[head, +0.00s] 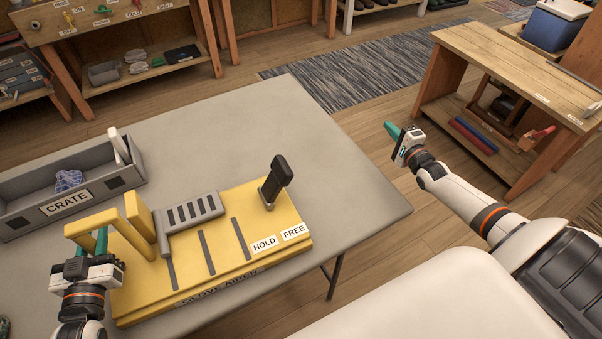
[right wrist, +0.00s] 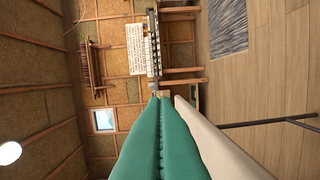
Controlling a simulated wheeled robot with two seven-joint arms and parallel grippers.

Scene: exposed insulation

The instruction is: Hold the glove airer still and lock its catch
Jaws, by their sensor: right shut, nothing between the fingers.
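The glove airer is a yellow board (head: 205,262) on the grey table, with a yellow handle frame (head: 140,228) at its left end and a grey slotted block (head: 190,212). Its black catch lever (head: 277,176) stands up at the far right, leaning slightly right. Labels HOLD (head: 264,243) and FREE (head: 293,231) lie on the near right edge. My left gripper (head: 95,240) is at the handle frame, its green fingers partly hidden by the bar; its grip is unclear. My right gripper (head: 391,130) is shut and empty, beyond the table's right edge, apart from the lever.
A grey crate (head: 30,222) with a blue item and a white item stands at the left of the table (head: 230,130). The table behind and right of the airer is clear.

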